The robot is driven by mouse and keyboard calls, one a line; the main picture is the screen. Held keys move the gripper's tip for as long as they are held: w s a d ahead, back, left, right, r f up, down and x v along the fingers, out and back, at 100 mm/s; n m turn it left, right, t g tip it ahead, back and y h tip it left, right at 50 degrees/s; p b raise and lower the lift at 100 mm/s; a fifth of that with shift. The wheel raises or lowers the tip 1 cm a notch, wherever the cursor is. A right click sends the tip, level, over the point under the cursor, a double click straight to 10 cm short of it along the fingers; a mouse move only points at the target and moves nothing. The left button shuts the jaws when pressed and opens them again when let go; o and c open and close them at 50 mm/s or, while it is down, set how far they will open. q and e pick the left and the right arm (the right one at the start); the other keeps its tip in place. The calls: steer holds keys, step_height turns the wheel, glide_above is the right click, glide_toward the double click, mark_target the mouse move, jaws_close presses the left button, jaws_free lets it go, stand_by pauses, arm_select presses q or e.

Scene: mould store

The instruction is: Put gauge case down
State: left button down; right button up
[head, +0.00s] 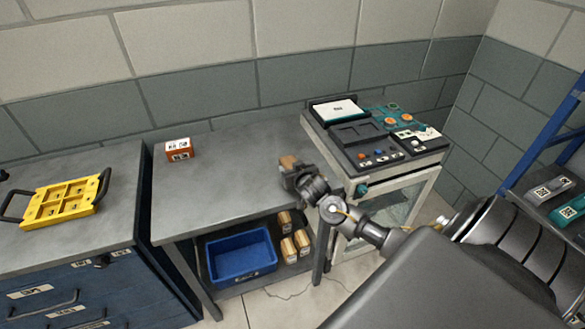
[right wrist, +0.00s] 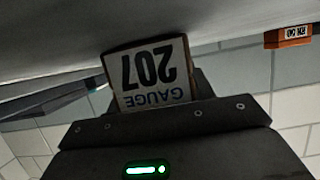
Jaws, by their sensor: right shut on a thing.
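My right gripper (head: 290,172) is shut on the gauge case (head: 289,161), over the right part of the grey table (head: 225,185). In the head view only a small brown part of the case shows beyond the fingers. In the right wrist view the case (right wrist: 150,75) shows a white label reading "GAUGE 207", upside down, with a brown edge. The grey table surface (right wrist: 200,20) shows close by it. I cannot tell whether the case touches the table. My left gripper is not in view.
An orange-brown labelled box (head: 180,149) stands at the table's back left. The table's middle is clear. A machine with a black and teal top (head: 375,135) stands right. A blue bin (head: 240,256) and wooden blocks (head: 288,250) are below. A yellow tray (head: 62,197) lies on the left cabinet.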

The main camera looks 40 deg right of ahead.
steer(key=o, duration=1.3)
steer(key=shift+c, duration=0.2)
steer(key=shift+r, duration=0.1)
steer(key=b+v, duration=0.1)
steer(key=v, duration=1.1)
